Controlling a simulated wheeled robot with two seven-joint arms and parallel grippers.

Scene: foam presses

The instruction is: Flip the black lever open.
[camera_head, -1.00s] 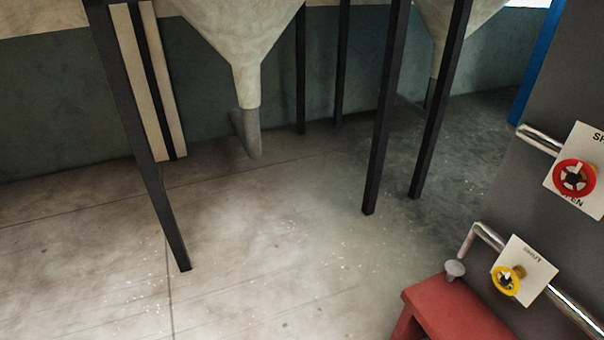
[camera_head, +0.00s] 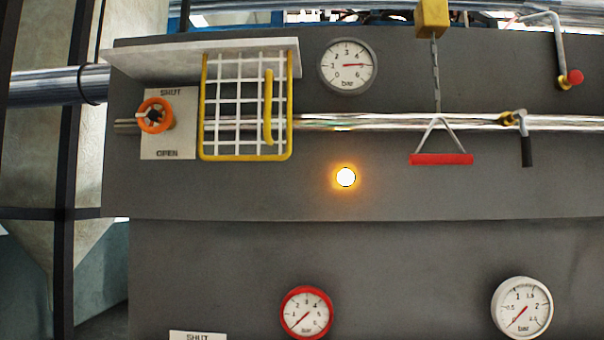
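A lever with a black grip (camera_head: 527,151) hangs straight down from a brass valve (camera_head: 511,118) on the chrome pipe, at the right of the grey panel in the head view. Neither of my grippers is in view. Nothing covers the black lever.
A red pull handle (camera_head: 441,159) hangs on a chain left of the lever. A crank with a red knob (camera_head: 575,78) is above right. A yellow-framed mesh guard (camera_head: 246,157), an orange knob (camera_head: 155,115), a lit lamp (camera_head: 345,177) and several gauges are on the panel (camera_head: 400,250).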

